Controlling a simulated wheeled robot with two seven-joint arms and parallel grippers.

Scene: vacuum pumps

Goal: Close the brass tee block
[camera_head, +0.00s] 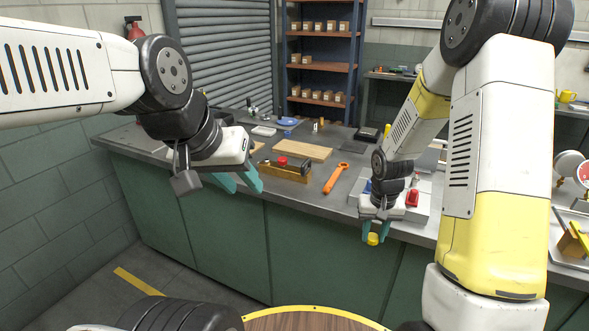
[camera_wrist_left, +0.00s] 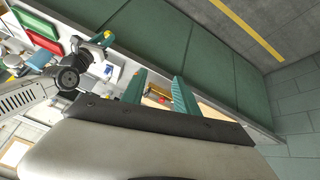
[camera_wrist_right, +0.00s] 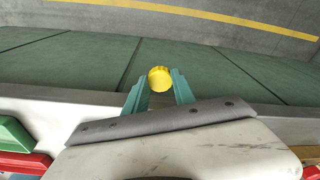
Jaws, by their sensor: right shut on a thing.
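My right gripper (camera_head: 375,234) is shut on a round yellow cap (camera_head: 372,239), held in front of the bench's front edge. In the right wrist view the yellow cap (camera_wrist_right: 159,79) sits between the two teal fingers (camera_wrist_right: 160,88). My left gripper (camera_head: 240,182) is open and empty, in front of the bench at the left; its fingers (camera_wrist_left: 160,88) stand apart in the left wrist view. I cannot pick out the brass tee block for sure. A grey tray (camera_head: 354,199) with a red part (camera_head: 412,198) lies behind my right gripper, partly hidden by my arm.
On the bench (camera_head: 310,206) are a wooden caddy (camera_head: 285,173) with a red-topped item, an orange wrench (camera_head: 336,178) and a wooden board (camera_head: 296,151). The floor before the bench is free at the left.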

